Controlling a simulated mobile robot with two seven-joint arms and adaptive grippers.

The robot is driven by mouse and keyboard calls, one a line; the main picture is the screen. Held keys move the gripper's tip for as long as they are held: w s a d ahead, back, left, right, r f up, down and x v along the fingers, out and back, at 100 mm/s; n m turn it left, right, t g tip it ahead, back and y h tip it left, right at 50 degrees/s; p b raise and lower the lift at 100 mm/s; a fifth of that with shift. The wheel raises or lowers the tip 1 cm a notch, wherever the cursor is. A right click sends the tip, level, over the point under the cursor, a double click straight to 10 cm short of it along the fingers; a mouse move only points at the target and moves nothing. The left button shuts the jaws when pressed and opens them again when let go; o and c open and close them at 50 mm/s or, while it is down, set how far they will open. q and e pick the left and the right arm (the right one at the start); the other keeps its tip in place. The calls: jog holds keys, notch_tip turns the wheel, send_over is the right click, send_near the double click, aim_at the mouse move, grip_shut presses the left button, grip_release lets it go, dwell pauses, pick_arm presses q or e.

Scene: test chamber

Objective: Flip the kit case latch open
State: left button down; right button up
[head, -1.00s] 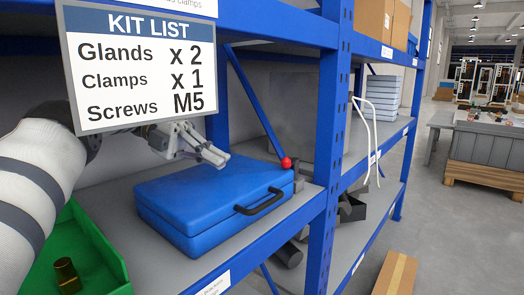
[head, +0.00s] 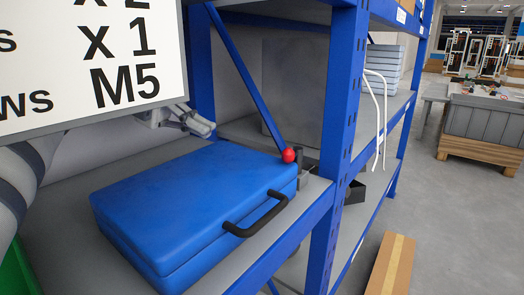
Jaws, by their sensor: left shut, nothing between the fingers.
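The blue kit case (head: 190,205) lies closed and flat on the grey shelf, with a black handle (head: 256,214) on its front side. A red ball knob (head: 288,155) on a small grey metal fitting stands at the case's far right corner; I cannot tell whether this is the latch. My left gripper (head: 207,128) is shut and empty, near the case's far edge and left of the red knob. The sign partly hides its arm. I cannot tell its exact height above the case. My right gripper is not in view.
A white kit list sign (head: 90,60) hangs across the upper left. A blue rack upright (head: 340,130) stands right of the case. Part of a green bin (head: 15,265) shows at lower left. A cardboard box (head: 391,265) lies on the floor at right.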

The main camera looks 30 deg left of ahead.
aim_at(263, 164)
pick_arm(q)
jog(key=x, duration=0.4)
jog(key=p+x, duration=0.1)
jog(key=x, duration=0.3)
jog(key=r+p+x, duration=0.1)
jog(key=x, duration=0.3)
jog(key=shift+w+d, duration=0.1)
jog(key=shift+d, duration=0.3)
jog(key=shift+w+d+f, duration=0.1)
jog(key=shift+d+f, duration=0.1)
jog(key=shift+d, duration=0.35)
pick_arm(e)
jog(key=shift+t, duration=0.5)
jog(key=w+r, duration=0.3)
